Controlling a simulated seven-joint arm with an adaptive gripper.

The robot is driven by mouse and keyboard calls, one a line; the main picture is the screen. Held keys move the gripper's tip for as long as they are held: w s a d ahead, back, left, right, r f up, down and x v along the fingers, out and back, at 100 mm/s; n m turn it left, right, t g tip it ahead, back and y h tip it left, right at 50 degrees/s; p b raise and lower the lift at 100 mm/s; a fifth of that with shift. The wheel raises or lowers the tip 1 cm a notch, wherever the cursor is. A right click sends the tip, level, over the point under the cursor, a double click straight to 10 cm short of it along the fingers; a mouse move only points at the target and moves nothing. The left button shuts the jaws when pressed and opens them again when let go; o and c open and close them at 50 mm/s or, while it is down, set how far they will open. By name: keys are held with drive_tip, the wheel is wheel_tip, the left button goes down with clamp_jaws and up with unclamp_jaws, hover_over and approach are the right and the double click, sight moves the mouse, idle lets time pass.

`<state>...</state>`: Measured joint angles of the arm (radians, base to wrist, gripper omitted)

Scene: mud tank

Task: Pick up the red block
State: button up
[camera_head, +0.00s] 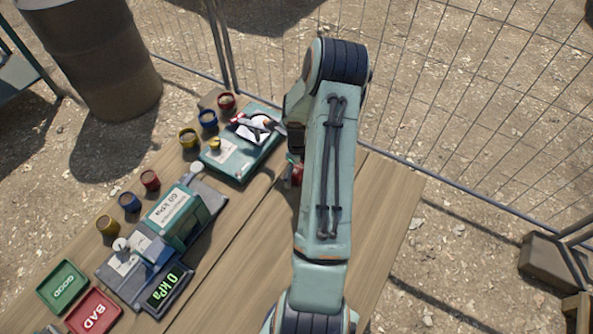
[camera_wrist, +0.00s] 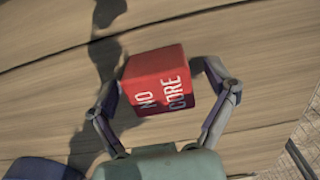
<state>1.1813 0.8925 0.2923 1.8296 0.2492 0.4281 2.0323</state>
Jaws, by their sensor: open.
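The red block (camera_wrist: 155,75) sits on the wooden table in the wrist view, with white lettering on the side facing me that reads "NO" and a partly legible second word. My gripper (camera_wrist: 160,76) is open, with one finger on each side of the block. I cannot tell whether either finger touches it. In the head view only a small red part of the block (camera_head: 297,174) shows at the left edge of my arm. My arm hides the rest of it and most of my gripper there.
On the wooden table (camera_head: 384,200), left of my arm, stand a teal tray device (camera_head: 228,160), a teal box device (camera_head: 178,217), a gauge reading 0 kPa (camera_head: 165,287), several coloured pots, a green GOOD tray (camera_head: 63,286) and a red BAD tray (camera_head: 93,312). A wire fence runs behind.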

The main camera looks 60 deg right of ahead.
drive_tip(key=shift+c, duration=0.3)
drive_tip(key=c, duration=1.2)
drive_tip(key=shift+o, duration=0.2)
drive_tip(key=shift+r, duration=0.1)
